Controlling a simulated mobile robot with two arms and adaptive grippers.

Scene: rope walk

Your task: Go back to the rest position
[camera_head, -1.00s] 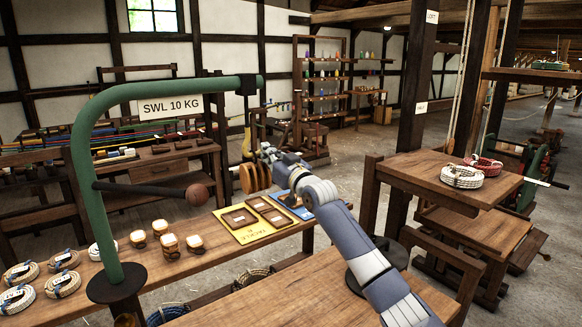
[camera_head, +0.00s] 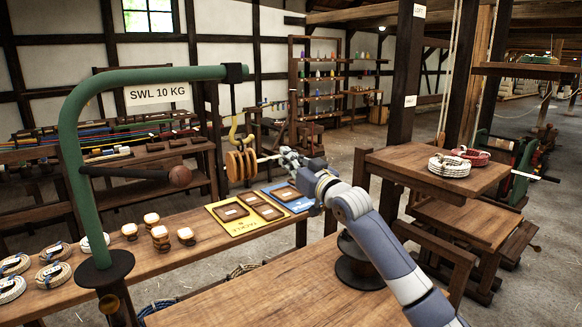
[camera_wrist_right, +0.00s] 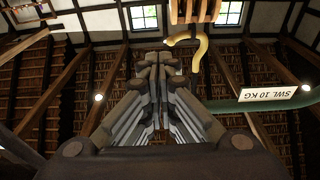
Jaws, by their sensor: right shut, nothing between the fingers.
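My right arm (camera_head: 370,230) reaches in from the lower right of the head view. Its gripper (camera_head: 277,157) is raised over the far end of the bench, just right of the wooden block (camera_head: 241,165) hanging on a yellow hook (camera_head: 235,132). In the right wrist view the gripper (camera_wrist_right: 155,60) has its fingertips together with nothing between them. There the hook (camera_wrist_right: 201,52) and block (camera_wrist_right: 195,10) show beyond the tips. I cannot tell the exact gap to them. My left gripper is not in view.
The green crane post (camera_head: 75,150) with its SWL 10 KG sign (camera_head: 157,94) stands at the left. Yellow (camera_head: 232,229) and blue (camera_head: 303,203) boards lie on the bench. Rope coils (camera_head: 449,165) sit on the right table (camera_head: 420,172). The near tabletop (camera_head: 250,290) is clear.

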